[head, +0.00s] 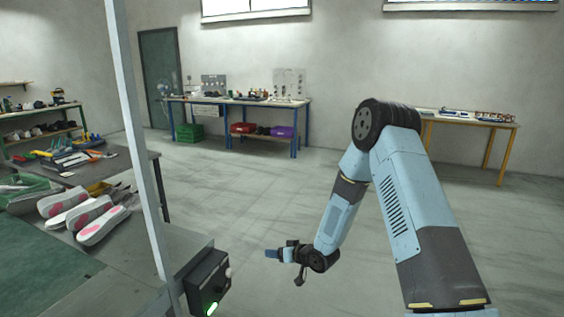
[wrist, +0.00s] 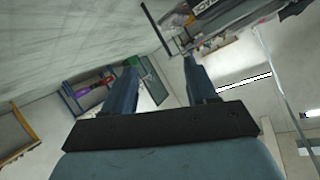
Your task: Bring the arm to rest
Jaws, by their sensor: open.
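My arm reaches up from the lower right of the head view, bends at a dark elbow joint and comes down to the left. My gripper (head: 271,254) hangs in free air over the open floor, pointing left, to the right of the dark control box. In the wrist view, my gripper (wrist: 160,80) shows two blue fingers standing well apart. Nothing is between them, so it is open and empty.
A control box (head: 207,284) with a green light sits by a grey post (head: 141,140) at the left. Shoes (head: 88,213) lie on a bench there. A workbench (head: 240,101) and yellow-legged table (head: 465,119) stand far back. The middle floor is clear.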

